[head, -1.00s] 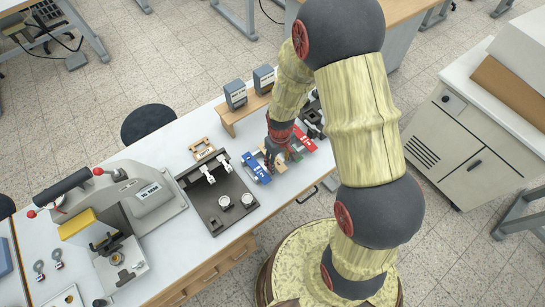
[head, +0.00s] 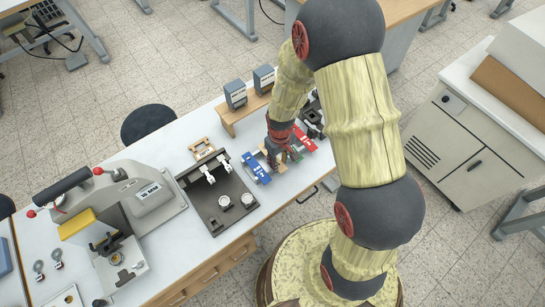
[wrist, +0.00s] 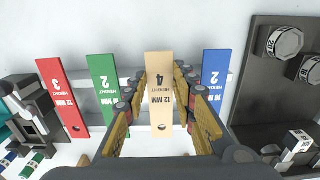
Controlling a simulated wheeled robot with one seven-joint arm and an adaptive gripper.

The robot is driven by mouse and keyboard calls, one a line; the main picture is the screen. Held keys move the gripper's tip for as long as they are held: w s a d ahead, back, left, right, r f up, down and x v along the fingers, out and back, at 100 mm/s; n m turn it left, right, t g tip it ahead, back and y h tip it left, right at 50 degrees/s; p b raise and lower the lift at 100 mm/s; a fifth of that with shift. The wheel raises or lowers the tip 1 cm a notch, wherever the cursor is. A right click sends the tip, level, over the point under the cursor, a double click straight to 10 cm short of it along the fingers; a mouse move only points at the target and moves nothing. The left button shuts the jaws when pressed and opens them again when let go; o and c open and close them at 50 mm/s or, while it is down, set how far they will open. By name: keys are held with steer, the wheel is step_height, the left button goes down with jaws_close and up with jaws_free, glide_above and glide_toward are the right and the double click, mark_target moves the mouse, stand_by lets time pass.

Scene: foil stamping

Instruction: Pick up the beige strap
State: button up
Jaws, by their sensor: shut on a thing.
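The beige strap (wrist: 160,125) is a flat upright-looking strip in the middle of the wrist view, marked 4 and 12 MM HEIGHT, with a small hole at its near end. My gripper (wrist: 160,82) is shut on it, one finger along each long side. In the head view my gripper (head: 277,158) is low over the row of straps on the table, and it mostly hides the beige strap there. Whether the strap is lifted clear of its support cannot be told.
A blue strap (wrist: 215,80) stands close on the right, a green strap (wrist: 107,85) and a red strap (wrist: 62,90) on the left. A dark tray (head: 212,220) with round weights is beside them. The stamping press (head: 130,195) stands further left.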

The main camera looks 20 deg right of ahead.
steer(key=shift+s, duration=0.1)
steer(key=shift+r, duration=0.15)
steer(key=r, duration=0.2)
steer(key=r+p, duration=0.1)
steer(key=r, duration=0.1)
steer(key=shift+s+a, duration=0.15)
steer(key=shift+a, duration=0.05)
steer(key=s+a+r, duration=0.3)
steer(key=s+a+r+p, duration=0.1)
steer(key=s+a+r, duration=0.1)
steer(key=s+r, duration=0.1)
steer(key=s+a+r, duration=0.2)
steer(key=s+a, duration=0.1)
steer(key=s, duration=0.1)
steer(key=shift+s+a+r, duration=0.1)
steer(key=shift+a+r, duration=0.2)
steer(key=shift+r, duration=0.1)
steer(key=shift+r+p, duration=0.15)
steer(key=shift+p, duration=0.15)
steer(key=shift+r+p, duration=1.2)
steer(key=shift+r, duration=0.2)
